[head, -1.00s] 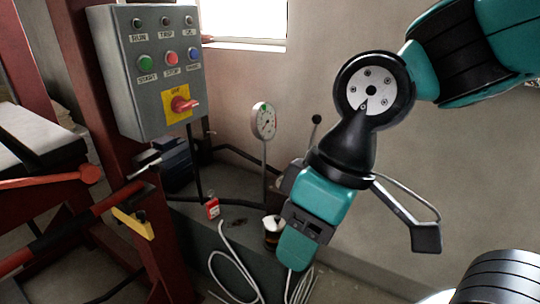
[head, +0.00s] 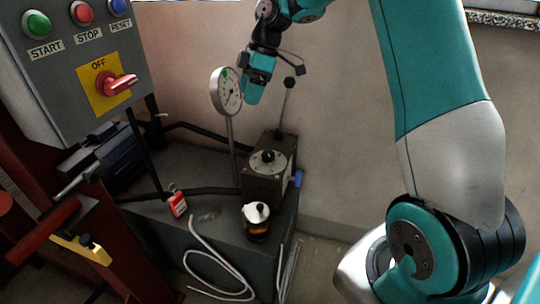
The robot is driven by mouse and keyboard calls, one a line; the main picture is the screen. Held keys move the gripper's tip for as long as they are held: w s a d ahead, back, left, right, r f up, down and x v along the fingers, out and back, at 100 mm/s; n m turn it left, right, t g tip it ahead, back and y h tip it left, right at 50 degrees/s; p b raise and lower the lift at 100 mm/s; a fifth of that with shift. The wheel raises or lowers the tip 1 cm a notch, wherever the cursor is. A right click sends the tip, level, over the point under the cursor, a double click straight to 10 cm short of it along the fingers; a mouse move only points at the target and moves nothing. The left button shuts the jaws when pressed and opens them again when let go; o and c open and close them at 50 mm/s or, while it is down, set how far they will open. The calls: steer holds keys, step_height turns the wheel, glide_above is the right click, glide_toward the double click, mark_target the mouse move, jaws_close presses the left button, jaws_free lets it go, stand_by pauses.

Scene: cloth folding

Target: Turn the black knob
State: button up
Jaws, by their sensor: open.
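The black knob (head: 268,156) sits on a pale round dial on top of a dark box (head: 262,187), on the far part of the bench. A lever (head: 285,108) with a black ball end stands upright behind it. My gripper (head: 250,94) is teal and black and hangs above and slightly left of the knob in the picture, apart from it. It points down near the gauge and is open. The gap between its fingers is too small to make out. Nothing shows in it.
A round gauge (head: 227,92) on a thin post stands left of the box. A grey control panel (head: 62,75) with a red switch (head: 117,84) is at the left. A blue part (head: 298,178) juts from the box.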

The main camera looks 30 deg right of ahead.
mark_target(268, 153)
steer(key=w+d+f+n+b, duration=0.1)
steer(key=w+d+f+n, duration=0.1)
steer(key=d+f, duration=0.45)
steer(key=w+d+f+n, duration=0.15)
steer(key=d+f, duration=0.25)
steer(key=d, duration=0.5)
steer(key=shift+m, duration=0.25)
steer(key=x, duration=1.1)
steer(key=w+p+x, duration=0.1)
steer(key=x, duration=0.5)
steer(key=shift+a, duration=0.1)
